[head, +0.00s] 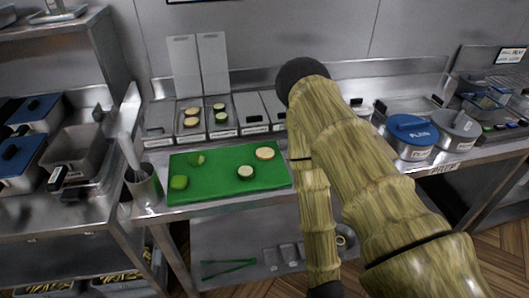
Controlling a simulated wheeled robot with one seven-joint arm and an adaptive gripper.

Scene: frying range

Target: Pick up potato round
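A potato round (265,153), pale with a brown rim, lies flat near the far right corner of the green cutting board (218,191). Next to it, nearer to me, lies a pale round with a dark green rim (246,173). Two green pieces, one near the far edge (197,159) and one at the left (179,182), also lie on the board. My arm bends down along the board's right side. My gripper is out of view below the picture's bottom edge, so its fingers and any hold are hidden.
Behind the board, one open bin holds brown-rimmed rounds (190,118) and another green-rimmed rounds (220,115). A metal container with utensils (144,186) stands left of the board. Green tongs (229,268) lie on the lower shelf.

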